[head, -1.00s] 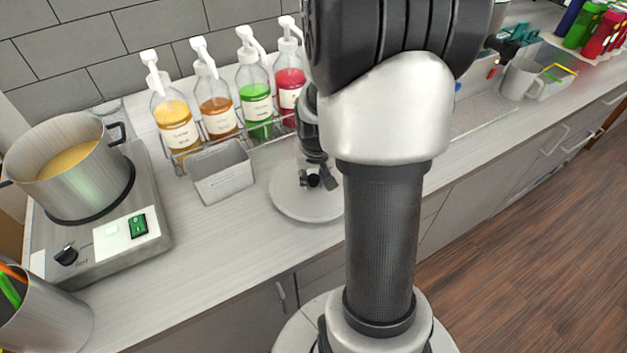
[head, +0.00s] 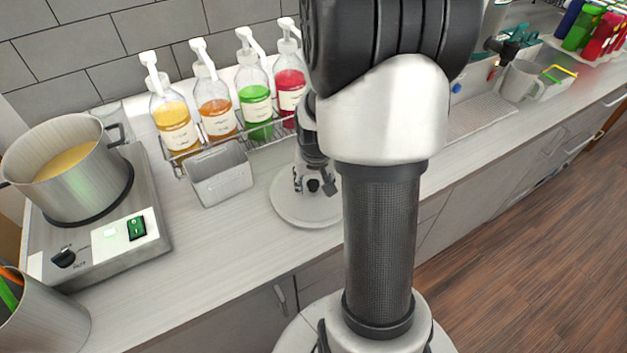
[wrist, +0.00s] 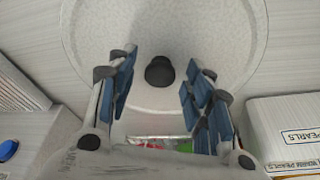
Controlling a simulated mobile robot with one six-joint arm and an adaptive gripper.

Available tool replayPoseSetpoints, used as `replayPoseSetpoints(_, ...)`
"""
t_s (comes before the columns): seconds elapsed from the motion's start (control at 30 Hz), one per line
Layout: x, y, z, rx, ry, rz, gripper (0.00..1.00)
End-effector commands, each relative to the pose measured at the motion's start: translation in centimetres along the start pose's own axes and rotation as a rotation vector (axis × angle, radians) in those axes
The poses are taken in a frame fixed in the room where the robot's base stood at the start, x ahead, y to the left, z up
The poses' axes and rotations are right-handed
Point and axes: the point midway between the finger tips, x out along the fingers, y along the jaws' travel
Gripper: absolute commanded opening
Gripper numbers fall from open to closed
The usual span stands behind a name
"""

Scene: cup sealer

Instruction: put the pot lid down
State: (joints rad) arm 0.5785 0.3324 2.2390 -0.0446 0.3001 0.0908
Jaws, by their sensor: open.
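The pot lid (head: 296,212) is a pale round disc with a black knob. It lies flat on the counter, in front of the syrup bottles, and is partly hidden by my arm in the head view. In the wrist view the lid (wrist: 90,30) fills the top middle, with its knob (wrist: 159,71) standing up between my fingers. My gripper (wrist: 160,75) is open, its blue-padded fingers apart on either side of the knob with a gap at both sides. In the head view my gripper (head: 315,185) is just over the lid.
An open pot (head: 68,170) of yellow liquid stands on a hot plate (head: 95,240) at the left. A grey bin (head: 222,178) sits left of the lid. Syrup bottles (head: 175,125) stand in a rack behind. Counter (head: 225,245) in front of the bin is clear.

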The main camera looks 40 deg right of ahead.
Motion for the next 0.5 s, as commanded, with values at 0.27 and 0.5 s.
replayPoseSetpoints(0.27,-2.2,0.0,-0.2,0.000,0.003,0.000,0.47)
replayPoseSetpoints(0.5,-7.6,0.0,-0.3,-0.001,0.005,0.000,0.47)
